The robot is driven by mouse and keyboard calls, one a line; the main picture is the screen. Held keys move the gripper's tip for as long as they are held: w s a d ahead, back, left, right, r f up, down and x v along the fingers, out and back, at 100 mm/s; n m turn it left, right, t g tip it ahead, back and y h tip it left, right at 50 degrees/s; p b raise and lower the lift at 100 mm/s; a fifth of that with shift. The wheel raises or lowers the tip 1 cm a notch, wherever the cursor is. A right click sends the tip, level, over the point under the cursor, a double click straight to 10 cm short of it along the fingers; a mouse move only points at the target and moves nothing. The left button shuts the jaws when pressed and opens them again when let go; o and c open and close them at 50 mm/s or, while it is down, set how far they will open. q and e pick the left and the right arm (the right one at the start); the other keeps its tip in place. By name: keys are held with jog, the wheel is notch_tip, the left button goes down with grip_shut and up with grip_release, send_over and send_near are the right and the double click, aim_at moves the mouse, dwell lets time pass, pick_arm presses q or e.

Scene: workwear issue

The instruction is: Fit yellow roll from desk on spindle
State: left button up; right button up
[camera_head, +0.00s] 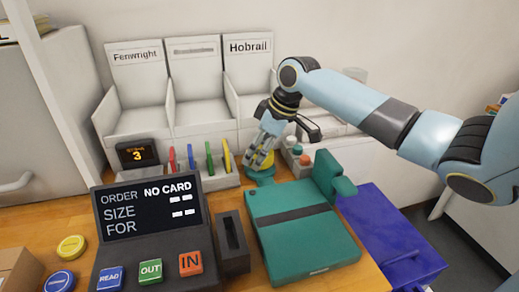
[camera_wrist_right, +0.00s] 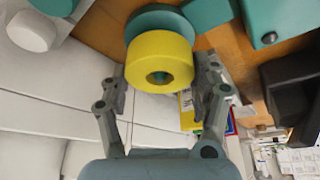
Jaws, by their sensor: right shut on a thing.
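The yellow roll (camera_wrist_right: 146,55) sits between the two fingers of my right gripper (camera_wrist_right: 160,80), which is shut on it. A teal round base (camera_wrist_right: 160,18) shows just behind the roll, and teal shows inside the roll's hole, so the roll lines up with the spindle. I cannot tell whether it rests fully on the base. In the head view my right gripper (camera_head: 262,160) points down at the teal base (camera_head: 262,180) on the desk, and the fingers hide most of the roll. My left gripper is not in view.
A teal case (camera_head: 300,235) lies in front of the spindle. A rack of coloured cards (camera_head: 205,178) stands to its left, and small pots (camera_head: 300,155) stand to its right. A display console (camera_head: 150,215) and a dark slotted block (camera_head: 232,243) are nearer. White bins (camera_head: 205,110) stand behind.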

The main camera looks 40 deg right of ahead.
jog(key=shift+f, duration=0.6)
dwell(0.4)
jog(key=o, duration=1.3)
jog(key=shift+c, duration=0.2)
jog(key=shift+r, duration=0.15)
notch_tip(320, 180, up, 9)
jog(key=p, duration=0.9)
jog(key=shift+p, duration=0.35)
